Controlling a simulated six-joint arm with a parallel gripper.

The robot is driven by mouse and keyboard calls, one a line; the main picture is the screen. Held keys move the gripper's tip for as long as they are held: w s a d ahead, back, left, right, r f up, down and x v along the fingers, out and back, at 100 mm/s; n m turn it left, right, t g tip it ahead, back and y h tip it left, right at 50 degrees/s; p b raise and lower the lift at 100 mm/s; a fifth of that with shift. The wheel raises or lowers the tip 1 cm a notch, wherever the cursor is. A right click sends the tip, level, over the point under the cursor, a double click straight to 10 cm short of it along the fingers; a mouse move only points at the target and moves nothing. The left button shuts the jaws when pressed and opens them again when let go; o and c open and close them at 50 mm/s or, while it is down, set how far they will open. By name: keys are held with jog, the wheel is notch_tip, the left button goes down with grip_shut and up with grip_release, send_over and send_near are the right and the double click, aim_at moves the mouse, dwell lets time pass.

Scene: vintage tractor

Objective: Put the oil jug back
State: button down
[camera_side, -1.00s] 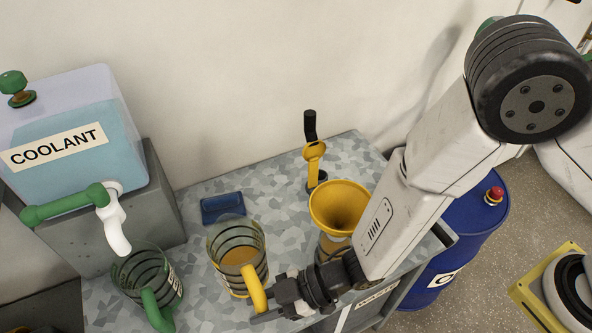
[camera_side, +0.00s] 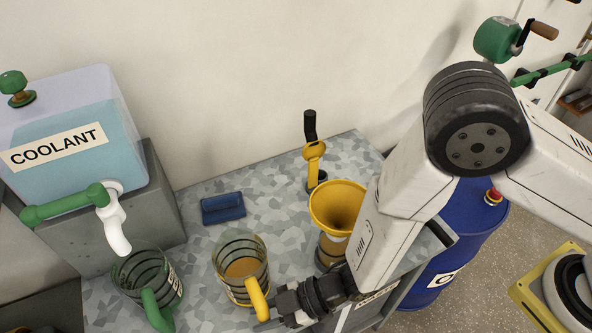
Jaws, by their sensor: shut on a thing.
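The oil jug (camera_side: 239,262) is a clear ribbed jug with a yellow handle and amber liquid inside. It is upright at the front middle of the grey mottled bench in the side view. My gripper (camera_side: 268,316) is shut on its yellow handle, coming in from the right. The fingertips are partly hidden near the lower picture edge. I cannot tell whether the jug's base touches the bench top.
A green-handled jug (camera_side: 142,279) stands left, under the white spout of the coolant tank (camera_side: 75,125). A blue block (camera_side: 223,208) lies behind the oil jug. A yellow funnel (camera_side: 338,203) stands right, near my arm. A yellow pump with black handle (camera_side: 314,151) stands at the back.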

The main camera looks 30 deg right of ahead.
jog(key=shift+f, duration=0.1)
jog(key=shift+c, duration=2.3)
grip_release()
jog(key=v, duration=1.2)
